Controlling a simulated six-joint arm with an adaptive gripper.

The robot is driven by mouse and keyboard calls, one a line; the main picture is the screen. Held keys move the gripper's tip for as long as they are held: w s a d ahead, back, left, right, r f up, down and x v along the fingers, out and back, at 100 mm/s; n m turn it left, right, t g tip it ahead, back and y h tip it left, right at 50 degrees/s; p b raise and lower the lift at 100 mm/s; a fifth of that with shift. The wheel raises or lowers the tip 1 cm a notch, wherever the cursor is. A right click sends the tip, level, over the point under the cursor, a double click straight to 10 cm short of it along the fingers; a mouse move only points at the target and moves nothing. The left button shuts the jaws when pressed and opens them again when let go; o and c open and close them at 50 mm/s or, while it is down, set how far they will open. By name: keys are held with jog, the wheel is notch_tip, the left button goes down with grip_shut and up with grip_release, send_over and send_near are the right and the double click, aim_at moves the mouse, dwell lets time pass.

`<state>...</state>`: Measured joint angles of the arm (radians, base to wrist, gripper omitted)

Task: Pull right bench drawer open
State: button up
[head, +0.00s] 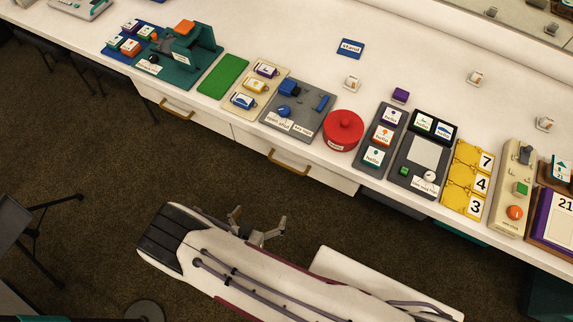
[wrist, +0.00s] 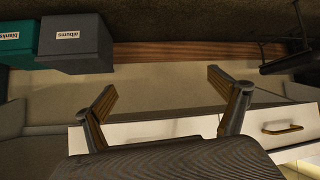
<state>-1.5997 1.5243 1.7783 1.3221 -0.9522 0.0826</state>
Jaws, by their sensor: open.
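The right bench drawer (head: 328,180) is a white front under the bench top in the head view, with a brass bar handle (head: 289,163). It looks shut. My gripper (head: 259,216) is open and empty, in front of the bench and apart from the handle. In the wrist view my gripper's two fingers (wrist: 160,84) are spread wide with nothing between them. White drawer fronts (wrist: 135,129) show behind and below the fingers there. One brass handle (wrist: 282,129) shows at the right; I cannot tell which drawer it belongs to. My gripper's body hides part of the fronts.
The left drawer's handle (head: 177,108) is farther left, and that drawer looks shut. The bench top (head: 290,60) holds several props, including a red round pot (head: 343,131) above the right drawer. Grey and teal boxes (wrist: 75,42) show in the wrist view. Floor before the drawers is clear.

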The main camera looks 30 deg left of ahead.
jog(key=w+d+r+m+t, duration=0.2)
jog(key=w+r+t, duration=0.1)
jog(key=w+r, duration=0.1)
jog(key=m+t+h, duration=0.1)
jog(key=t+h, duration=0.1)
jog(key=t, duration=0.2)
send_near(286, 166)
jog(key=w+f, duration=0.2)
jog(key=shift+w+d+r+t, duration=0.2)
jog(key=shift+r+t, duration=0.1)
jog(key=shift+r, duration=0.25)
jog(key=shift+w, duration=0.15)
jog(key=shift+w, duration=3.7)
jog(key=c, duration=1.3)
